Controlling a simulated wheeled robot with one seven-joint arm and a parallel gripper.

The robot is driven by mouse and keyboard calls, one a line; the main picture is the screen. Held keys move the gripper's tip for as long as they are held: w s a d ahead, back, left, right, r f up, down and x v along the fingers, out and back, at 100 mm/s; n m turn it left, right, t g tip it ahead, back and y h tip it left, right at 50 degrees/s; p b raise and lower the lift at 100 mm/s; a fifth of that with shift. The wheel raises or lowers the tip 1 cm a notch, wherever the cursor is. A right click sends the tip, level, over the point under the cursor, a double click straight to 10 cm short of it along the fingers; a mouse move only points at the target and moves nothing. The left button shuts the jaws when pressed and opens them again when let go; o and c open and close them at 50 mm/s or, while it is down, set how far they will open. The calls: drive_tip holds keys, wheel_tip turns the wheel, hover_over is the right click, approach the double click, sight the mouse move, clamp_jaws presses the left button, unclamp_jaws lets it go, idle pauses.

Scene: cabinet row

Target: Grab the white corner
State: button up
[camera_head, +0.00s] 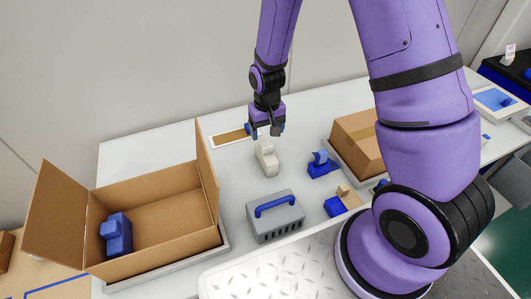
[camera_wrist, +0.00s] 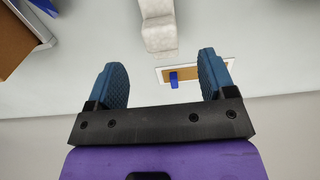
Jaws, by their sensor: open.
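The white corner (camera_head: 266,157) is a pale, blocky piece on the light table, near the middle of the head view. In the wrist view the white corner (camera_wrist: 158,25) shows at the top, cut off by the picture edge. My gripper (camera_head: 267,132) is just behind and above it in the head view. In the wrist view its two blue fingers (camera_wrist: 163,78) are wide apart with nothing between them. The white corner lies beyond the fingertips, and I see no contact.
An open cardboard box (camera_head: 165,207) holding a blue part stands at left. A grey case with a blue handle (camera_head: 275,217) stands in front. Blue parts (camera_head: 322,165) and another cardboard box (camera_head: 356,140) are to the right. A framed brown panel (camera_head: 228,137) lies behind.

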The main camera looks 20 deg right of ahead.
sight(266, 150)
drive_tip(key=shift+f, duration=2.4)
drive_tip(key=shift+w+f, duration=0.15)
drive_tip(key=shift+f, duration=1.1)
drive_tip(key=shift+w+f, duration=0.15)
drive_tip(key=shift+f, duration=1.1)
drive_tip(key=c, duration=1)
